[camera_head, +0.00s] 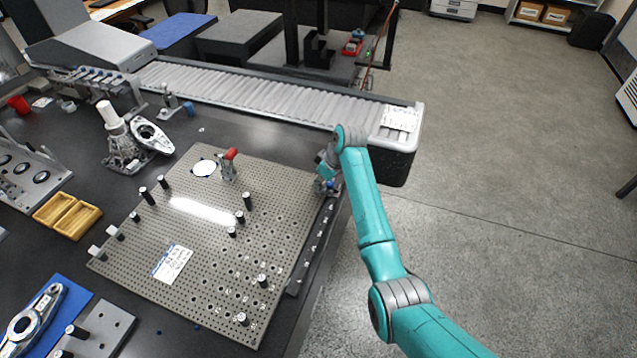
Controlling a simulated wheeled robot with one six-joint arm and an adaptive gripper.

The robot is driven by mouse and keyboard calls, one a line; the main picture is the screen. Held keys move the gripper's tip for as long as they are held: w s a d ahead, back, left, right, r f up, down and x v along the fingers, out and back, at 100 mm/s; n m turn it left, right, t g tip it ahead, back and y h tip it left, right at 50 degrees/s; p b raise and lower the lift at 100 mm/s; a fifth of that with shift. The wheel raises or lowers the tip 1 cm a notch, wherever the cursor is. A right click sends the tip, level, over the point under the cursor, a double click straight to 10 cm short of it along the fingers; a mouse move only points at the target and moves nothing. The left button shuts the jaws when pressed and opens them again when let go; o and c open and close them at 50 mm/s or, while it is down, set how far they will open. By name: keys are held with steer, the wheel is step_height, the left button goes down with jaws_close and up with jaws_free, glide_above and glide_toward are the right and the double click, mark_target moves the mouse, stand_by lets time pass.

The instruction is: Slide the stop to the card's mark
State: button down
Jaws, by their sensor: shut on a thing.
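My gripper (326,184) is at the far right corner of the perforated plate, low over the far end of a dark rail (312,245). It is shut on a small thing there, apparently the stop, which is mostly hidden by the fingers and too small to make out. The rail runs along the plate's right edge and has several light spots along it. A white card (172,262) with dark printed lines lies on the near left part of the plate; its writing is too small to read.
The perforated plate (200,235) carries several black pins and a red-handled clamp (229,165). A roller conveyor (255,95) runs behind it. Yellow trays (67,215) and metal parts stand left. Open floor lies right of the table.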

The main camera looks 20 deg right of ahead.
mark_target(333, 185)
steer(key=c, duration=1.1)
jaws_free()
steer(key=shift+w+d, duration=0.15)
steer(key=shift+w, duration=0.05)
steer(key=v, duration=1.2)
